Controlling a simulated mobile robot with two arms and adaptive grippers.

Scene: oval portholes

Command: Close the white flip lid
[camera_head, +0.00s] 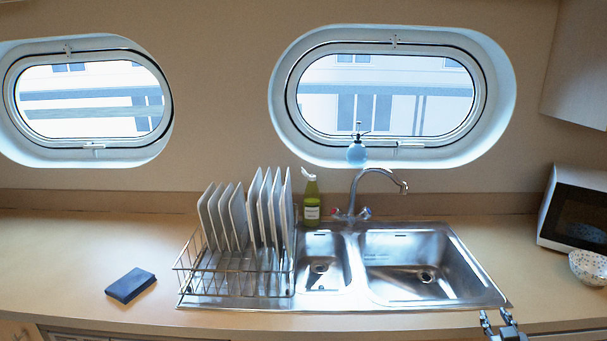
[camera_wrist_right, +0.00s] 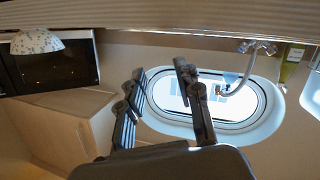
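A green bottle (camera_head: 312,203) with a white label stands upright on the counter behind the small sink basin, close to the dish rack. Its white flip lid (camera_head: 308,171) sits on top and sticks out toward the left, seemingly raised; the hinge is too small to make out. My right gripper (camera_head: 495,315) is at the front edge of the counter, right of the sink, far from the bottle. In the right wrist view its two fingers (camera_wrist_right: 160,70) are spread with nothing between them. The bottle (camera_wrist_right: 292,65) also shows there, upside down at the right. My left gripper is not in view.
A wire dish rack (camera_head: 190,268) with several upright plates stands left of the bottle. The faucet (camera_head: 352,195) rises to its right, behind the sink (camera_head: 470,285). A blue spray bottle (camera_head: 357,153) is near the window. A microwave (camera_head: 560,190), a bowl (camera_head: 590,268) and a blue cloth (camera_head: 131,285) are farther out.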

